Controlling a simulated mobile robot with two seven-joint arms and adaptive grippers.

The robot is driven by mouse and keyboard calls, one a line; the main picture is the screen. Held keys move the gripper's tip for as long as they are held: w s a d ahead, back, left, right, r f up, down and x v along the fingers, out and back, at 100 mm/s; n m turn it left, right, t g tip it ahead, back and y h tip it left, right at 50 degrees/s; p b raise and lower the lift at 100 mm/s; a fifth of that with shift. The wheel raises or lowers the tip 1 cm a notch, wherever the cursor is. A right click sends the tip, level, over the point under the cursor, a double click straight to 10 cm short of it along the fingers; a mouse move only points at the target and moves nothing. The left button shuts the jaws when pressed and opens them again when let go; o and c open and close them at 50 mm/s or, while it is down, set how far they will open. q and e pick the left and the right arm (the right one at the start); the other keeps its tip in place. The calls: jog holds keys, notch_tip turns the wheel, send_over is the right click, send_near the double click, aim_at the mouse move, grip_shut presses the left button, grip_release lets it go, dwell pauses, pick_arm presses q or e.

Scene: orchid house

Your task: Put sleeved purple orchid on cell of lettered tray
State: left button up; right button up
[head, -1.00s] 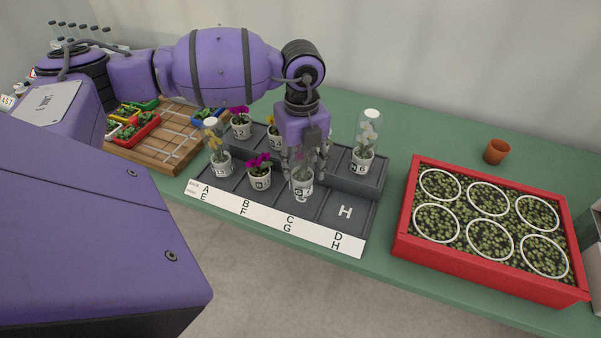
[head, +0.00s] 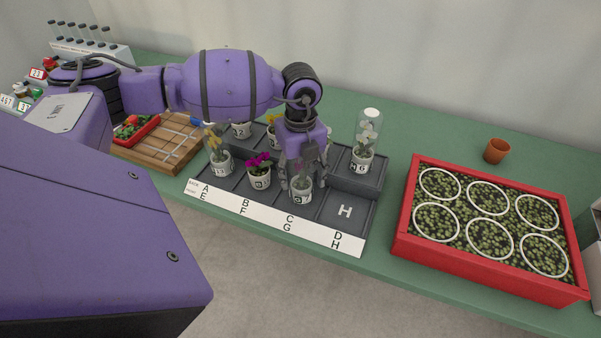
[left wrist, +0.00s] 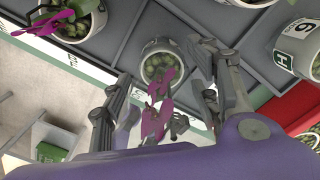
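The sleeved purple orchid is in a white pot (head: 301,196) at cell G, in the front row of the grey lettered tray (head: 345,212). In the left wrist view its pot (left wrist: 160,62) and purple flowers (left wrist: 155,120) lie between my fingers. The clear sleeve is hard to make out. My left gripper (head: 303,174) points down over cell G, its fingers on both sides of the plant, apparently closed on the sleeve. The fingers partly hide the plant in the head view. I cannot tell whether the pot touches the cell floor. My right gripper is out of view.
Beside the held pot stands a purple-flowered pot (head: 259,178); a white orchid under a clear sleeve (head: 363,157) stands behind right, a yellow one (head: 220,160) at left. A red seedling crate (head: 405,240) is at right, a small terracotta pot (head: 496,151) behind.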

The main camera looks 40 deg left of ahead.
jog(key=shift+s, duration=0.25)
pick_arm(q)
jog(key=shift+r, duration=0.15)
jog(key=shift+r, duration=0.3)
notch_tip(320, 180, up, 10)
jog(key=shift+r, duration=0.8)
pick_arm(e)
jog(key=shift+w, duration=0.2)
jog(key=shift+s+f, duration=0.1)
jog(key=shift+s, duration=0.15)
